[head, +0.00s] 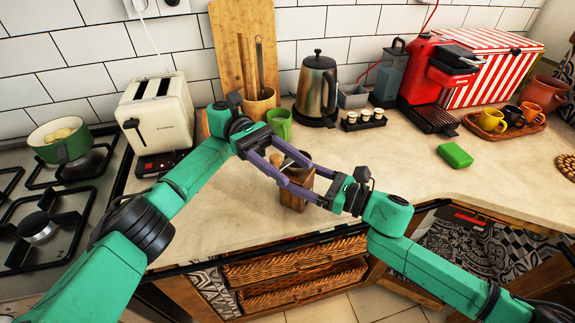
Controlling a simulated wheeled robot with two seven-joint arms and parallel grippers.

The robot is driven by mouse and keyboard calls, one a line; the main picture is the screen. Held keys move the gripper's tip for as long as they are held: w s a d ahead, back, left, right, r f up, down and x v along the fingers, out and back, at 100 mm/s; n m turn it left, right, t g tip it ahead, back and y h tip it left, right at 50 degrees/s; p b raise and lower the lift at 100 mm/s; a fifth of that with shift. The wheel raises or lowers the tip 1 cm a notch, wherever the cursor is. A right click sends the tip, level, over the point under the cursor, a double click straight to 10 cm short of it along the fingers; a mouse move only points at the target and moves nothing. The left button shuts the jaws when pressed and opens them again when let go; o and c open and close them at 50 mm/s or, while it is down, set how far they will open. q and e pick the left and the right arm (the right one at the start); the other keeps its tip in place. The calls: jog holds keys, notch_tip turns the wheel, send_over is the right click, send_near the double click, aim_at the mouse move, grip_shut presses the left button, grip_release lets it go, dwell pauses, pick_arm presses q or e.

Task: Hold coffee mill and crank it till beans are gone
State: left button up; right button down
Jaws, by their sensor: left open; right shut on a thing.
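The coffee mill (293,201), a small wooden box with a dark top, stands on the counter near its front edge. My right gripper (300,178) reaches in from the right and is shut on the mill's body. My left gripper (293,166) comes from the upper left, with its purple fingers open around the top of the mill, where the crank is. The fingers partly hide the mill's top and crank. I cannot see whether beans are inside, or whether a finger touches the crank.
A green mug (279,122) and a utensil holder (258,104) stand just behind my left gripper. A toaster (156,116), kettle (317,88), jar rack (364,119) and red coffee machine (432,75) line the back. A green block (455,155) lies right; the counter between is clear.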

pick_arm(q)
notch_tip(320, 180, up, 10)
jog(key=shift+f, duration=0.2)
jog(key=shift+f, duration=0.1)
jog(key=n+t+h, duration=0.3)
jog(key=n+t, duration=1.1)
jog(key=t, duration=0.7)
send_near(275, 156)
jog(key=shift+n, duration=0.3)
jog(key=x, duration=1)
jog(key=shift+f, duration=0.35)
